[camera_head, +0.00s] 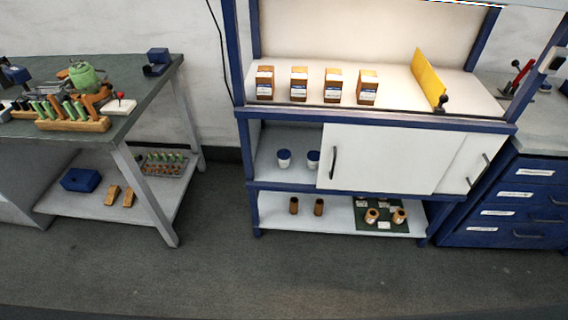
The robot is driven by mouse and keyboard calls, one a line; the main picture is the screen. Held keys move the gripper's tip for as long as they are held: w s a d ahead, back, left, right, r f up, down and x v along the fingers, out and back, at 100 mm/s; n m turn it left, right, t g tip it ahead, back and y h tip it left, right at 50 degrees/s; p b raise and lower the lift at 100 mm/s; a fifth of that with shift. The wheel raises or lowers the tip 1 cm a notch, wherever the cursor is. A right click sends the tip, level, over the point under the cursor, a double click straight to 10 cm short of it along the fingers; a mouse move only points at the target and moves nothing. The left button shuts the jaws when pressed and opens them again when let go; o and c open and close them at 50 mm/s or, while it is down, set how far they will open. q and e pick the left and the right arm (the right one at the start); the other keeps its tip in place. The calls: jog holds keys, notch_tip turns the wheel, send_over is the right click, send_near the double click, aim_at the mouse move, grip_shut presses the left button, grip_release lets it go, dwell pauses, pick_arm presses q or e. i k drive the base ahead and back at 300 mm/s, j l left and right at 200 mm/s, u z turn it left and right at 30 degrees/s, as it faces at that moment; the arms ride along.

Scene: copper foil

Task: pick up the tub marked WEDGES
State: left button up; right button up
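Two small white tubs with dark blue lids stand upright on the middle shelf of the blue-framed cabinet, in its open left part. They are a left tub (284,159) and a right tub (313,160). The right tub stands close to the edge of the white sliding door. Any marking on them is too small to read, so I cannot tell which is marked WEDGES. Whatever lies behind the door is hidden. Neither of my grippers is in view.
The white sliding door (382,158) with a dark handle covers the shelf's right part. Several brown labelled boxes (299,84) and a yellow divider (429,77) stand above. Copper-coloured rolls (319,207) sit below. A workbench (140,92) stands left, blue drawers (510,205) right. The front floor is clear.

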aim_at(282, 163)
jog(key=i+l, duration=0.5)
jog(key=l, duration=0.15)
jog(key=i+l, duration=0.5)
jog(key=l, duration=0.1)
